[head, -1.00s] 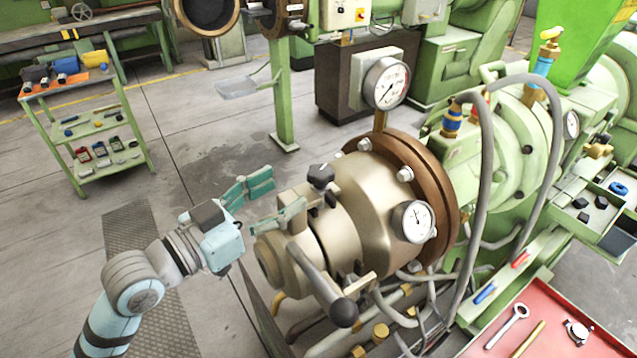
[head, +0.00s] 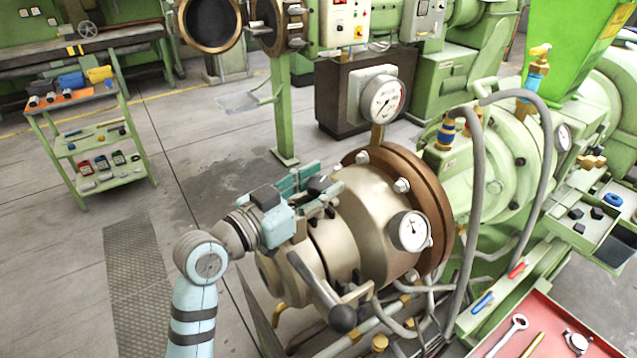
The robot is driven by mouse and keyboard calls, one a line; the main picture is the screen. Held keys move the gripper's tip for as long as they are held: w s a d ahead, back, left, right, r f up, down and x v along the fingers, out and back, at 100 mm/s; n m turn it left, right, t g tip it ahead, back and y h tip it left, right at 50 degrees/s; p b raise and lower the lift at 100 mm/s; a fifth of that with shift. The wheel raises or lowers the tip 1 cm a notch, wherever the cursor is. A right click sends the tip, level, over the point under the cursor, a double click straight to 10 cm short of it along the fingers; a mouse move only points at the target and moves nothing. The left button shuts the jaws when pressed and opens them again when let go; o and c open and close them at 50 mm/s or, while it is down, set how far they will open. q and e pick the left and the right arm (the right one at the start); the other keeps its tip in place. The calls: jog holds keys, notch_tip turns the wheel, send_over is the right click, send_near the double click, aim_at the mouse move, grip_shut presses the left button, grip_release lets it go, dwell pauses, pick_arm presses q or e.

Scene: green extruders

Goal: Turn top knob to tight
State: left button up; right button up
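The top knob (head: 319,184) is a small black knob on top of the bronze-coloured extruder head (head: 365,205). It is largely hidden by my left gripper (head: 322,182). The gripper's green fingers lie on either side of the knob, one on the far side and one on the near side. I cannot tell whether they press on it or stand slightly apart. My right gripper is not in view.
A lever with a black ball end (head: 343,318) sticks out below my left gripper. An upright gauge (head: 384,97) and a side gauge (head: 410,230) stand close by. Grey hoses (head: 473,190) run at the right. A red-topped tool tray (head: 545,310) is at the lower right.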

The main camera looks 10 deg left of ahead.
pick_arm(q)
jog(key=c, duration=0.5)
jog(key=shift+a+f+m+g+h+b, duration=0.1)
jog(key=shift+f+m+g+h+b, duration=0.1)
jog(key=shift+m+g+h+b, duration=0.55)
jog(key=m+g+h+b, duration=0.2)
jog(key=m+g+b, duration=0.1)
jog(key=g+b, duration=0.1)
jog(key=m+g+h+b, duration=0.3)
jog(key=g+b, duration=0.1)
jog(key=b, duration=0.1)
jog(key=shift+w+h, duration=0.1)
jog(key=shift+h, duration=0.25)
jog(key=m+g+b, duration=0.1)
jog(key=m+g, duration=0.2)
jog(key=g, duration=0.1)
jog(key=shift+r+g+h, duration=0.1)
jog(key=shift+g+h, duration=0.15)
jog(key=shift+h, duration=0.15)
jog(key=m+g, duration=0.2)
jog(key=g, duration=0.1)
jog(key=shift+r+g, duration=0.15)
jog(key=shift+g, duration=0.15)
jog(key=shift+m+g, duration=0.65)
jog(key=shift+g, duration=0.05)
jog(key=shift+m+g+y, duration=0.3)
jog(key=shift+g, duration=0.2)
jog(key=o, duration=1.2)
jog(key=shift+w, duration=0.15)
